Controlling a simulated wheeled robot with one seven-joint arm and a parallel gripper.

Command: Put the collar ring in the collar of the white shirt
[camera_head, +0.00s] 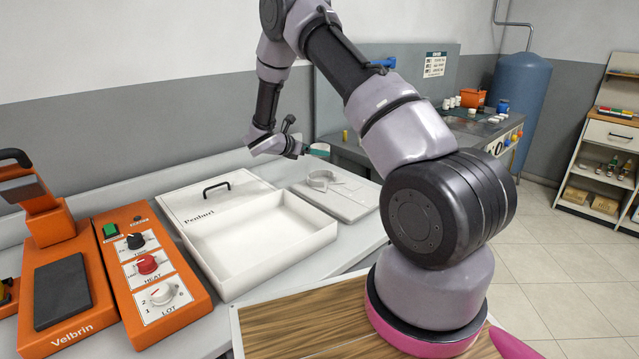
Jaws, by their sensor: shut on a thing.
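The white shirt (350,200) lies folded flat on the grey counter, right of the white tray. Its collar (322,179) stands up as a rounded loop at the shirt's far left part. My gripper (308,152) is above and slightly behind the collar, shut on a small pale ring-like piece with a greenish edge, which looks like the collar ring (320,149). The ring appears apart from the collar, held above it. The fingertips are small and partly hidden in this view.
An open white box (262,262) with a lidded part marked "Penburi" (207,203) lies left of the shirt. An orange machine (150,270) with knobs stands at the left. A grey machine (470,135) stands behind. My arm covers the right part of the counter.

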